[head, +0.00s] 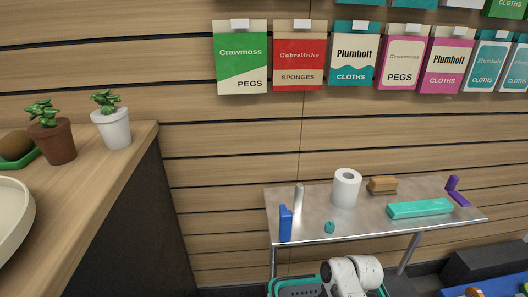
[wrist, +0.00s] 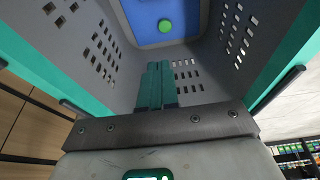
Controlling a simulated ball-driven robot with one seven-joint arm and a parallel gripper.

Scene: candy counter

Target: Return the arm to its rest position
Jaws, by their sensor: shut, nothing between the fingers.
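My gripper (wrist: 155,85) shows in the wrist view with its two teal fingers together and nothing between them. Grey perforated walls with a teal rim, like a basket (wrist: 215,65), surround it on both sides. My white arm shows at the bottom of the head view, in front of the metal table and beside a teal-rimmed basket (head: 300,292). The gripper itself is hidden in the head view.
A metal table (head: 310,225) holds a paper roll (head: 346,188), a blue bottle (head: 285,223), a teal box (head: 420,209) and other items. A wooden counter (head: 120,165) with potted plants stands at left. A blue surface (wrist: 150,37) with a green round thing (wrist: 165,26) lies beyond the fingers.

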